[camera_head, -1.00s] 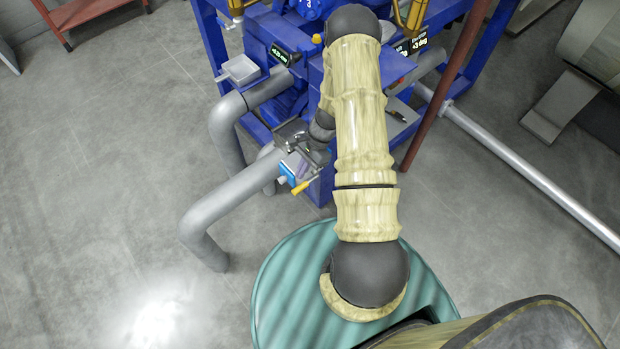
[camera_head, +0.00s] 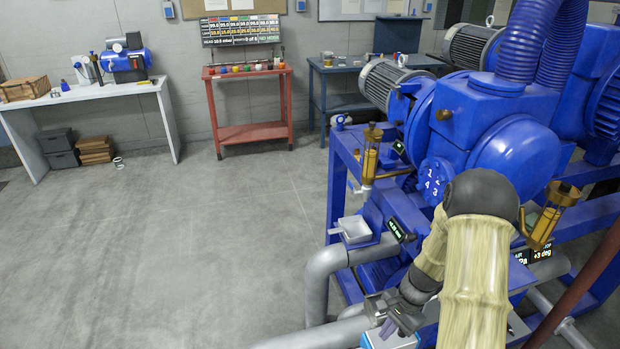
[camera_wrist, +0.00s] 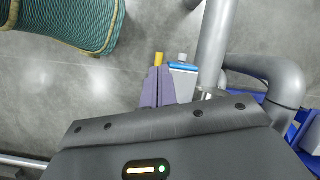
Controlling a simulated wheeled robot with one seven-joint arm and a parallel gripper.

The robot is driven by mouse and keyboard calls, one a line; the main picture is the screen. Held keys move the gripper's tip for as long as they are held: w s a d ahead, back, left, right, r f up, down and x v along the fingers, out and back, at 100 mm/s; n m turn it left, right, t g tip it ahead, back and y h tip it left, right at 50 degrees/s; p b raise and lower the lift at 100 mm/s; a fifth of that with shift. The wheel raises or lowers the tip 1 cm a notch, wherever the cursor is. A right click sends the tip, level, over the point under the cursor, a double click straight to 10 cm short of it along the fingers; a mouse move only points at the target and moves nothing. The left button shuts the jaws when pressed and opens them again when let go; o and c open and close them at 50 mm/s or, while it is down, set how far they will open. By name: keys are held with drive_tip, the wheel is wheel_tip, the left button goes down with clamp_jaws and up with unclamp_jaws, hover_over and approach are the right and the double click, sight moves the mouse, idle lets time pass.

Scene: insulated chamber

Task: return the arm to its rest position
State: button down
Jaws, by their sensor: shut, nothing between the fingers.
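My arm reaches over the blue machine (camera_head: 500,150) from the lower right of the head view. My gripper (camera_head: 388,328) is low in front of the machine, close to the grey pipes. In the wrist view its two purple fingers (camera_wrist: 157,90) are together with nothing between them. A small blue box with a pale cap (camera_wrist: 183,72) and a yellow handle (camera_wrist: 158,58) show just beyond and beside the fingers. Whether the fingers touch them I cannot tell.
A red cart (camera_head: 248,105), a white bench (camera_head: 85,95) and a blue table (camera_head: 350,75) stand by the wall. The left floor is clear.

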drive_tip(key=s+a+r+n+t+h+p, duration=0.1)
drive_tip(key=s+r+n, duration=0.2)
drive_tip(key=r, duration=0.5)
drive_tip(key=s+a+r+n+t+h+p, duration=0.1)
drive_tip(key=s+a+r+n+p, duration=0.1)
drive_tip(key=r, duration=0.7)
drive_tip(key=s+a+r+n+t+h+p, duration=0.1)
drive_tip(key=s+a+r+n+t+p, duration=0.1)
drive_tip(key=s+r+n, duration=0.3)
wheel_tip(320, 180, up, 4)
drive_tip(key=shift+r+n+h, duration=0.1)
drive_tip(key=shift+n+h, duration=0.3)
drive_tip(key=shift+d, duration=0.1)
